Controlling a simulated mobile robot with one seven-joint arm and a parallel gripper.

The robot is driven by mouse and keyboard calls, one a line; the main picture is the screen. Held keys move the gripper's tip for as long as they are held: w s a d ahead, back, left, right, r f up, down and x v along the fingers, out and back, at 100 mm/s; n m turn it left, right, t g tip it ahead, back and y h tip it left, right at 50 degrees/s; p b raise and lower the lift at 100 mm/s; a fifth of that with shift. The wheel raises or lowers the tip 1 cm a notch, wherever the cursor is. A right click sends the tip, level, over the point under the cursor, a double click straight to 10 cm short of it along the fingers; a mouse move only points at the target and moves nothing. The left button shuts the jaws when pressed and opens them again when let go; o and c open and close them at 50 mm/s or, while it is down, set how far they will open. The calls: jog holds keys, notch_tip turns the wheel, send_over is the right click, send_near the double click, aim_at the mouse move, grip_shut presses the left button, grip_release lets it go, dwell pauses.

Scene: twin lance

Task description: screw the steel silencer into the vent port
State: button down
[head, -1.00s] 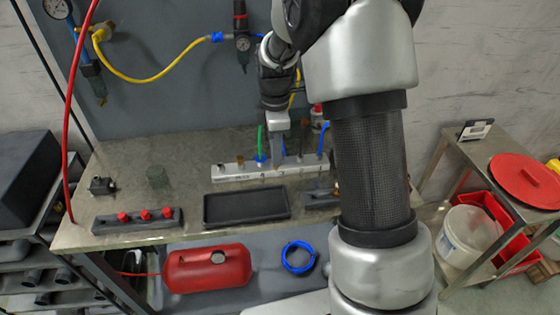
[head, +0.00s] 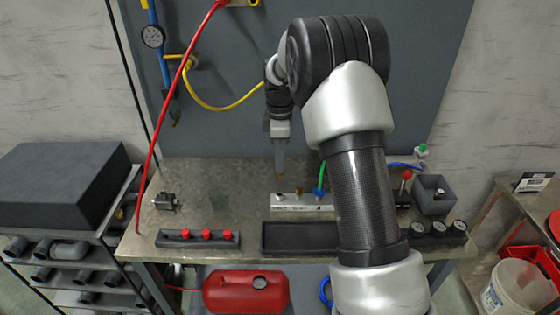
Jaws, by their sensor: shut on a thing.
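My gripper (head: 280,172) points down above the left end of the pale manifold block (head: 285,205). It is shut on a small brownish piece (head: 280,177) at its fingertips. The piece is too small to tell whether it is the steel silencer. It looks slightly above or behind the block; I cannot tell whether it touches. A brass-coloured fitting (head: 299,190) stands on the block, with a green tube (head: 321,177) to its right. I cannot make out which opening is the vent port. My arm hides the block's right part.
An empty black tray (head: 290,251) lies in front of the block. A rack with red caps (head: 206,239) is at left, gauges (head: 440,230) and a grey bin (head: 433,204) at right. A red hose (head: 172,95) hangs at left. The bench's left-middle surface is mostly clear.

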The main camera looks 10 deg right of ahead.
aim_at(280, 177)
jog(key=shift+r, duration=0.1)
jog(key=shift+f+b, duration=1.5)
jog(key=shift+f, duration=1.5)
jog(key=shift+f+b, duration=0.5)
jog(key=shift+f, duration=0.75)
jog(key=c, duration=1.6)
grip_release()
notch_tip(280, 177, up, 18)
jog(key=shift+f+p, duration=0.25)
jog(key=shift+p, duration=0.35)
jog(key=shift+c, duration=0.3)
